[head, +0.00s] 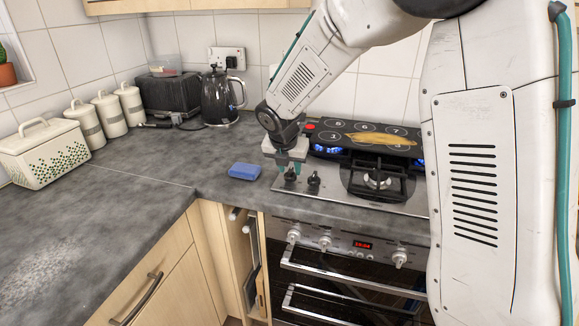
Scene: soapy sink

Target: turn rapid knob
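The hob (330,196) has two black knobs on its bare steel front left part. The left knob (290,175) is right under my gripper (289,167), and the right knob (314,180) stands clear just beside it. I cannot read any label that tells which is the rapid knob. My gripper points down with its two teal fingertips apart, one on each side of the left knob's top. I cannot tell whether they touch it. Blue flames (326,149) show at the back left of the hob.
A black griddle plate (350,126) with yellow food (381,139) covers the back of the hob. A bare burner (377,181) is in front. A blue sponge (244,171) lies left of the hob. A black kettle (218,98) stands behind. The counter at left is mostly clear.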

